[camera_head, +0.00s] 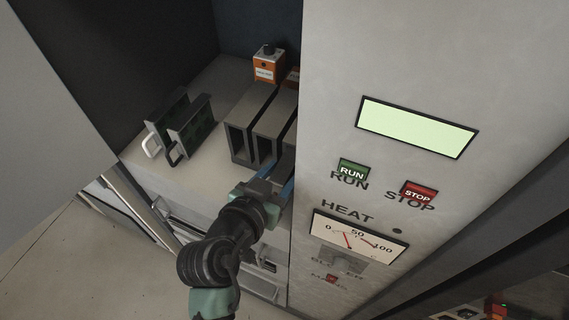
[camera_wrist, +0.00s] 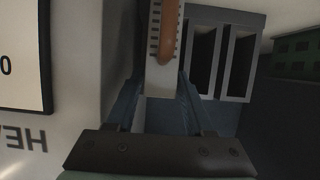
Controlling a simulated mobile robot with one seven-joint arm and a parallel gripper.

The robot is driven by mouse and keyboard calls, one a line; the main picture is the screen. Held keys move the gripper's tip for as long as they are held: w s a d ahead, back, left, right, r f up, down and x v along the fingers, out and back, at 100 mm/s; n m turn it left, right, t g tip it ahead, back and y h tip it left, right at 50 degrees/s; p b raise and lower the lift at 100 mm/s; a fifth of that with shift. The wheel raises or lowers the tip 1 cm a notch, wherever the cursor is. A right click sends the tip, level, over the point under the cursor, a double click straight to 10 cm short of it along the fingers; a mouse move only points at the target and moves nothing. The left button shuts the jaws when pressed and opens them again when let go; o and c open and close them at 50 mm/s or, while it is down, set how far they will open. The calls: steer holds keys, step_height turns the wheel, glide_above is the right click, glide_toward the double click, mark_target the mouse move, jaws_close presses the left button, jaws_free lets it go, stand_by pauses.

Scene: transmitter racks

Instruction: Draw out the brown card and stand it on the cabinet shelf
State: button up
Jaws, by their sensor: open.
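The brown card shows in the wrist view as a pale front strip with dark slots and a brown handle (camera_wrist: 172,32). It stands at the end of the grey slotted rack (camera_head: 252,140), which also shows in the wrist view (camera_wrist: 222,14). In the head view my arm and the cabinet front hide the card. My gripper (camera_head: 284,182) is open at the rack's front. In the wrist view its blue fingers (camera_wrist: 160,88) are spread either side of the strip's line; contact cannot be told. The cabinet shelf (camera_head: 200,172) is pale and flat.
Two dark green cards with handles, one white (camera_head: 151,146) and one black (camera_head: 174,154), stand on the shelf left of the rack. An orange box (camera_head: 268,66) sits behind the rack. The control panel (camera_head: 400,110) rises close on the right. Two rack slots look empty.

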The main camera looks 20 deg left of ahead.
steer(key=shift+x, duration=0.9)
jaws_close()
